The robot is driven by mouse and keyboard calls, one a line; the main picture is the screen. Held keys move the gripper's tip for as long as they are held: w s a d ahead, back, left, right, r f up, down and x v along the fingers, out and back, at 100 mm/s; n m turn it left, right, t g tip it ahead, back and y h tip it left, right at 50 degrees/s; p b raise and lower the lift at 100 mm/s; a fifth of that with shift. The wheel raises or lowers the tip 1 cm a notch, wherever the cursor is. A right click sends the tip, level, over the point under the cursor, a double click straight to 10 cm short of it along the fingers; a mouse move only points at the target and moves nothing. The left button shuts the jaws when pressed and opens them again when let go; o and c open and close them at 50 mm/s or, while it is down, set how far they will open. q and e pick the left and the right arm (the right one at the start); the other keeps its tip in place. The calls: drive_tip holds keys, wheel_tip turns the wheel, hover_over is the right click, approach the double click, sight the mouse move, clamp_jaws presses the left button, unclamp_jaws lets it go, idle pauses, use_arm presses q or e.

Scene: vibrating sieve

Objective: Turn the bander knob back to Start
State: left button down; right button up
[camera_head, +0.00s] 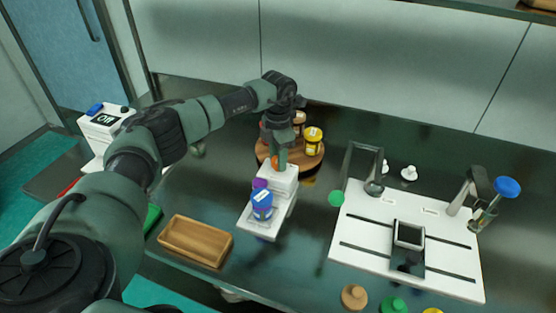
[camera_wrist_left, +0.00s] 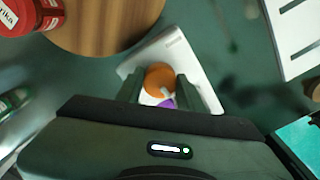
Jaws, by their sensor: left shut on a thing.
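The orange knob (camera_wrist_left: 159,77), which I take to be the bander knob, sits on top of a small white machine (camera_head: 281,178). In the wrist view a pale pointer mark shows on its lower right part. My left gripper (camera_head: 280,158) reaches down onto the knob from above. In the wrist view its fingers (camera_wrist_left: 159,90) stand on both sides of the knob and are shut on it. In the head view the fingers mostly hide the knob. Any Start label is too small to read. My right gripper is out of view.
A round wooden stand (camera_head: 313,163) with spice jars is close behind. A wooden tray (camera_head: 195,241) lies to the left, a white slotted board (camera_head: 350,262) to the right, and a box reading "Off" (camera_head: 105,128) at far left.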

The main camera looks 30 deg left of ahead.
use_arm(q)
drive_tip(key=shift+m, duration=0.3)
idle(0.4)
drive_tip(key=c, duration=0.9)
unclamp_jaws()
drive_tip(key=shift+r, duration=0.1)
wheel_tip(320, 180, up, 8)
drive_tip(key=shift+f+b, duration=0.15)
drive_tip(key=shift+b, duration=0.55)
